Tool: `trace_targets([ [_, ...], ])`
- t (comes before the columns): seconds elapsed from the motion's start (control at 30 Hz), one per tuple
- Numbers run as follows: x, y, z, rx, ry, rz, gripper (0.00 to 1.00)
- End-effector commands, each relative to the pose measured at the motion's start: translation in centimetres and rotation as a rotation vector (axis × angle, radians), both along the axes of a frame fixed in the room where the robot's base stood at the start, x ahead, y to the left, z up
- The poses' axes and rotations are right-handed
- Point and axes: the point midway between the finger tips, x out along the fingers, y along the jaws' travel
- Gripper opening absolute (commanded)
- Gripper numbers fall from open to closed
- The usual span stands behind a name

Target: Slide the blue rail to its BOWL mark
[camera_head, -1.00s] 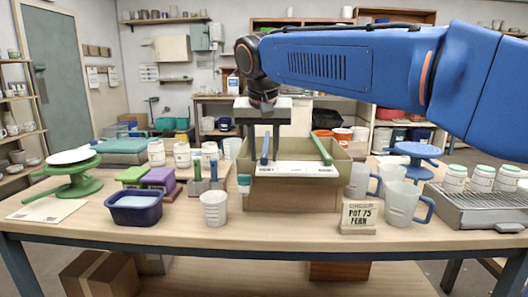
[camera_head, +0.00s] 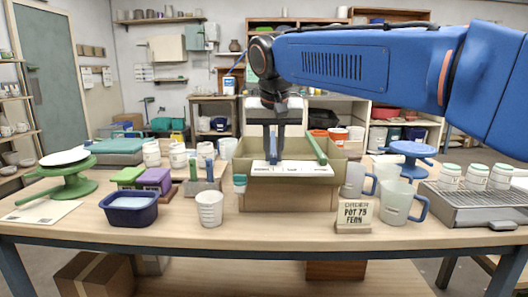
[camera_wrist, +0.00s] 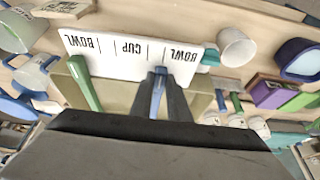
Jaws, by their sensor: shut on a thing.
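The blue rail (camera_head: 273,147) lies across the top of an open tan box (camera_head: 290,198). In the wrist view the blue rail (camera_wrist: 158,92) sits between my gripper's fingers. My gripper (camera_head: 273,152) is shut on it. A white strip (camera_head: 292,169) runs along the box's front edge. In the wrist view the strip (camera_wrist: 118,46) reads BOWL, CUP, BOWL with thin tick lines. The rail's end is close to the ticks between CUP and the right-hand BOWL in that view; exact alignment is unclear. A green rail (camera_head: 315,148) lies across the box on the other side.
A white cup (camera_head: 209,209) and blue tub (camera_head: 130,208) stand left of the box. Frosted mugs (camera_head: 398,202), an order sign (camera_head: 353,215) and a grated tray (camera_head: 480,205) stand right. A teal-lidded jar (camera_head: 240,183) is close to the box's left side.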

Motion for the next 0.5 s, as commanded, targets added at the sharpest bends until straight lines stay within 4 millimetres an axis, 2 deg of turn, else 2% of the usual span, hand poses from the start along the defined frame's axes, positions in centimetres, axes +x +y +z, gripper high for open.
trace_targets([
  [0.23,0.00,-0.01,0.04,0.000,-0.001,0.001,0.00],
  [0.27,0.00,-0.01,0.04,0.001,-0.001,0.001,0.22],
  [0.3,0.00,0.00,0.04,0.001,-0.001,0.001,0.32],
  [0.33,0.00,0.00,0.04,0.001,-0.001,0.001,0.34],
  [0.5,0.00,0.00,0.03,0.000,-0.001,0.001,0.34],
])
